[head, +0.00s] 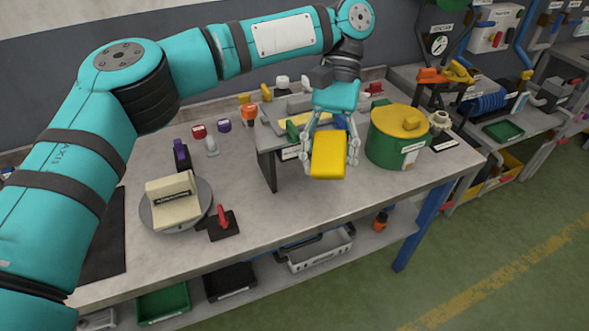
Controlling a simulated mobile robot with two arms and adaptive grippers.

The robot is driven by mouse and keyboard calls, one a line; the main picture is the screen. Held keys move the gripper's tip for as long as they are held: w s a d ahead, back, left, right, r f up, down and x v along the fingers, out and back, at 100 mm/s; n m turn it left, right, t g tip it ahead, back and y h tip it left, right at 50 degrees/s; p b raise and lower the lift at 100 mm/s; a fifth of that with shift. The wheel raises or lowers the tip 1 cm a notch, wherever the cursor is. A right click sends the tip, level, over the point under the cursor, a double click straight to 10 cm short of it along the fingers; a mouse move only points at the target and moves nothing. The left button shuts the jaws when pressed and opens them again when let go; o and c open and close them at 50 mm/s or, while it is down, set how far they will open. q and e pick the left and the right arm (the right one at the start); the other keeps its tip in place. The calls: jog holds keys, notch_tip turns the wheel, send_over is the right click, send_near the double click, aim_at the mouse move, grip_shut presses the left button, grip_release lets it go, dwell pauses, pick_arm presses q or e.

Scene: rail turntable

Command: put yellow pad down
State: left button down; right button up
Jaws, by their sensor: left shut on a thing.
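The yellow pad (328,158) is a thick yellow block. My left gripper (331,150) is shut on it, with one finger on each side, and points down toward the table's front edge. The pad hangs in front of a small raised stand (268,168); its height above the table is hard to tell. A round grey turntable (207,193) stands at the left of the table, with a cream block (173,203) on it. My right gripper does not show.
A green drum with a yellow lid (388,152) stands right of the pad. A red-handled lever (223,222) sits at the turntable's front right. The grey tabletop (290,217) is clear between the lever and the drum. Bins, including a white basket (320,250), sit below.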

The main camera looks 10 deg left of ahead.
pick_arm(q)
jog(key=shift+w+d+f, duration=0.1)
jog(key=shift+w+d, duration=0.4)
jog(key=shift+d, duration=0.2)
jog(key=shift+s+a+f+m+y, duration=0.1)
jog(key=shift+a+f+m+y, duration=0.2)
jog(key=shift+f+m, duration=0.2)
jog(key=shift+s+a+f+m+t+y, duration=1.8)
jog(key=shift+f+m+t+y, duration=2)
jog(key=shift+m, duration=4)
jog(key=s+a+f+n+g+h, duration=0.3)
jog(key=a+n+h, duration=0.1)
jog(key=a+n, duration=0.3)
jog(key=s+a+f+n+g+h, duration=0.3)
jog(key=a+n, duration=0.4)
jog(key=n, duration=0.3)
jog(key=shift+a+f+g+h, duration=0.15)
jog(key=shift+a+g+h, duration=0.25)
jog(key=shift+g+h, duration=0.45)
jog(key=shift+s+d, duration=0.15)
